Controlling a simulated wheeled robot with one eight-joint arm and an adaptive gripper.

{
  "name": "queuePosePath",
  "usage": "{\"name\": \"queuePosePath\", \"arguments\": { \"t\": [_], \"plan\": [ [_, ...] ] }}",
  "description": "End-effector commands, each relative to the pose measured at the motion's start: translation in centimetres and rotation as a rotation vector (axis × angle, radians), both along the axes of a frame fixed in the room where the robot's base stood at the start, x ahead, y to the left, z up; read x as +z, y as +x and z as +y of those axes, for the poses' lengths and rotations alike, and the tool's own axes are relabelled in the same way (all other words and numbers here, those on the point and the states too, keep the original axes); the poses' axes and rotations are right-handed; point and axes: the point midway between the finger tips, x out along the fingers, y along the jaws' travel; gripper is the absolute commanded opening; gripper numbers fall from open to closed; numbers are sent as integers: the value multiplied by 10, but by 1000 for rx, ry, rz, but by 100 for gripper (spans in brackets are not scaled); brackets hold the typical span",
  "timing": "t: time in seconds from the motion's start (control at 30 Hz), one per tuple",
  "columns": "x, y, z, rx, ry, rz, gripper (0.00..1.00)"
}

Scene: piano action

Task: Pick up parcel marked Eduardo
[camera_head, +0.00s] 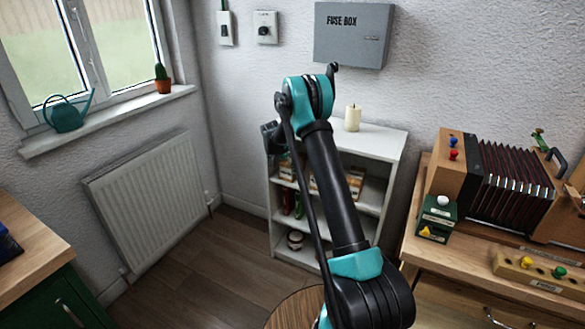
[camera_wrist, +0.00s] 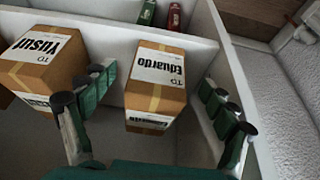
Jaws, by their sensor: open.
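The parcel marked Eduardo (camera_wrist: 156,84) is a brown cardboard box with tape and a white label; the name reads upside down in the wrist view. It stands on a shelf of the white shelf unit (camera_head: 376,136). My gripper (camera_wrist: 157,128) is open, with one finger on each side of the Eduardo parcel and a gap to it on both sides. Nothing is held. In the head view my arm hides much of the shelf, and the gripper's fingers cannot be made out there.
A parcel marked Yusuf (camera_wrist: 45,62) stands left of the Eduardo parcel, close to my left finger. The unit's side wall is near my right finger. Green and red items (camera_wrist: 174,17) are on another shelf. A candle (camera_head: 352,118) tops the unit. A round wooden stool (camera_head: 292,308) stands in front.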

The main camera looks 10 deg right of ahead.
Motion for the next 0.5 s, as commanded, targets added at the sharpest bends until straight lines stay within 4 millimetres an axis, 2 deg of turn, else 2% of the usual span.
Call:
{"name": "queuePosePath", "arguments": {
  "t": [0.23, 0.5],
  "plan": [
    [0, 16, -12, 0, 0, 0, 86],
    [-38, 28, -22, 0, 0, 0, 86]
  ]
}}
